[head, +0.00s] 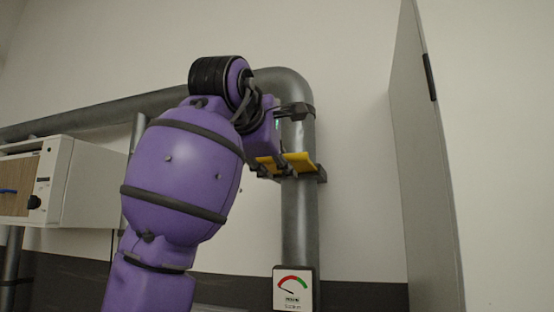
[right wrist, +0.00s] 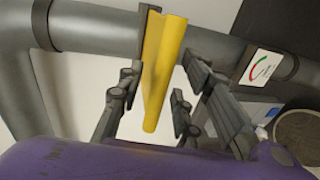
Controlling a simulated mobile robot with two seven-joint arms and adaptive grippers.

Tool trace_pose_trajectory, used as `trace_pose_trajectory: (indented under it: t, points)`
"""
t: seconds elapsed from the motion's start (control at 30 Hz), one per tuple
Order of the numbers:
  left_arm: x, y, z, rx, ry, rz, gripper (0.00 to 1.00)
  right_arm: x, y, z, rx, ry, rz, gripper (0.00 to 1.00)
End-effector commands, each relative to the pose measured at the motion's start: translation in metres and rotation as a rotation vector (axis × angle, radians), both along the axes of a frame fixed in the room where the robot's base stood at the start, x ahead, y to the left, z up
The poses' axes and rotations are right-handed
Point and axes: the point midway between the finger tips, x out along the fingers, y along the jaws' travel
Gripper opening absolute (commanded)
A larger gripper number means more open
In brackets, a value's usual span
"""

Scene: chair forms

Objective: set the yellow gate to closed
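The yellow gate (head: 301,162) is a flat yellow plate on the grey vertical pipe (head: 299,222), just below the pipe's bend. In the right wrist view the gate (right wrist: 163,72) juts out from the pipe toward the camera. My right gripper (head: 284,142) is at the gate, at the end of the purple arm. In the right wrist view my right gripper (right wrist: 160,84) is open, with dark fingers on both sides of the gate and visible gaps beside it. Part of the gate is hidden behind the gripper in the head view. My left gripper is not in view.
A gauge (head: 293,288) with a red and green arc is on the pipe below the gate. A grey panel (head: 425,160) stands out from the wall at the right. A white box (head: 85,185) with a black knob is at the left. Wall space between pipe and panel is clear.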

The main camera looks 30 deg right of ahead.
Motion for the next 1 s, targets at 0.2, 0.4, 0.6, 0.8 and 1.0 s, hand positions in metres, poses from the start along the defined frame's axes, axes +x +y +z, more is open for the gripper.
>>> trace_pose_trajectory:
  t: [0.2,0.4,0.6,0.8,1.0]
  points:
    - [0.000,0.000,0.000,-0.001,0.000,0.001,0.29,0.000,0.000,0.000,0.000,0.000,-0.001,0.02]
    - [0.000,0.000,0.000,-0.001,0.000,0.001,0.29,0.000,0.000,-0.001,0.001,0.001,-0.001,0.00]
    - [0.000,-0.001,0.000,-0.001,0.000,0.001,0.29,0.004,-0.006,-0.001,0.002,0.004,-0.004,0.00]
    - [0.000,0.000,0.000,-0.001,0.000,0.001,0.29,0.032,-0.041,0.000,0.000,0.003,-0.007,0.00]
    - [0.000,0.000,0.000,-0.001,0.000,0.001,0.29,0.053,-0.065,0.000,0.000,0.003,-0.004,0.00]
